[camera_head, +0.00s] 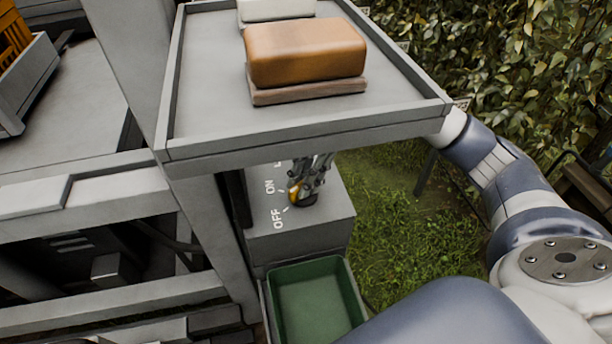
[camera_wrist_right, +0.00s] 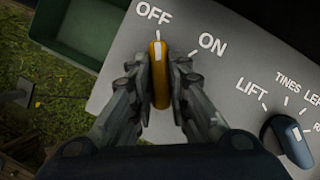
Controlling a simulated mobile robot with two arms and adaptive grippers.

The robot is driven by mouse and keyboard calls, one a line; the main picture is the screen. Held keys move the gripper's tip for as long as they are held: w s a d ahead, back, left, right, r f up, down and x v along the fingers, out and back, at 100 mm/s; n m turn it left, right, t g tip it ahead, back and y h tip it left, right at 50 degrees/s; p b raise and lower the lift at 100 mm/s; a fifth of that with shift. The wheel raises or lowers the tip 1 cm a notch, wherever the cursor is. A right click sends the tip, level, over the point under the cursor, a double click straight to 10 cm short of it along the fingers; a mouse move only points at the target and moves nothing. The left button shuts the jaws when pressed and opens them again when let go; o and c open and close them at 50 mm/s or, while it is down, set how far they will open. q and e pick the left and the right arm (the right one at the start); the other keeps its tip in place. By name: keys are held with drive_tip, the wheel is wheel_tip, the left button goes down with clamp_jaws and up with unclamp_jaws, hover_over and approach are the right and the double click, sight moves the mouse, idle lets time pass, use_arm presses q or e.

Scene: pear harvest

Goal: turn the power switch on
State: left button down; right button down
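The power switch is a yellow knob (camera_wrist_right: 160,85) with a white mark on a grey control box (camera_wrist_right: 120,75). In the right wrist view the mark points at OFF, and ON is to its right. My right gripper (camera_wrist_right: 161,66) has one finger on each side of the knob, both close against it. In the head view, the control box (camera_head: 322,228) sits below a grey shelf, and the gripper (camera_head: 304,182) mostly covers the knob (camera_head: 295,189). My left gripper is in neither view.
A dark selector knob (camera_wrist_right: 287,138) marked LIFT and TINES is on the same box. The grey shelf (camera_head: 215,75) above holds an orange-brown block (camera_head: 305,52). A green bin (camera_head: 315,300) is beside the box. Grass (camera_head: 410,240) lies to the right.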

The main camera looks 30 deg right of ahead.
idle(0.3)
drive_tip(key=m+b, duration=0.2)
drive_tip(key=shift+f+t+b, duration=0.2)
drive_tip(key=shift+t+b, duration=0.15)
drive_tip(key=shift+t, duration=0.05)
drive_tip(key=m+b, duration=0.1)
drive_tip(key=m+t+b, duration=0.1)
drive_tip(key=m+b, duration=0.1)
drive_tip(key=shift+s+m, duration=0.2)
drive_tip(key=shift+m, duration=0.1)
drive_tip(key=m+t+b, duration=0.1)
drive_tip(key=m+b, duration=0.1)
drive_tip(key=m, duration=0.1)
drive_tip(key=shift+s+r+t, duration=0.1)
drive_tip(key=shift+t, duration=0.3)
drive_tip(key=shift+a+r+m+t+h+b, duration=0.1)
drive_tip(key=shift+m+t+h+b, duration=0.25)
drive_tip(key=shift+m, duration=0.5)
drive_tip(key=shift+r+m+t+h+b, duration=0.15)
drive_tip(key=shift+m+b, duration=0.35)
drive_tip(key=shift+m, duration=0.35)
drive_tip(key=shift+f, duration=0.1)
drive_tip(key=c, duration=1.5)
unclamp_jaws()
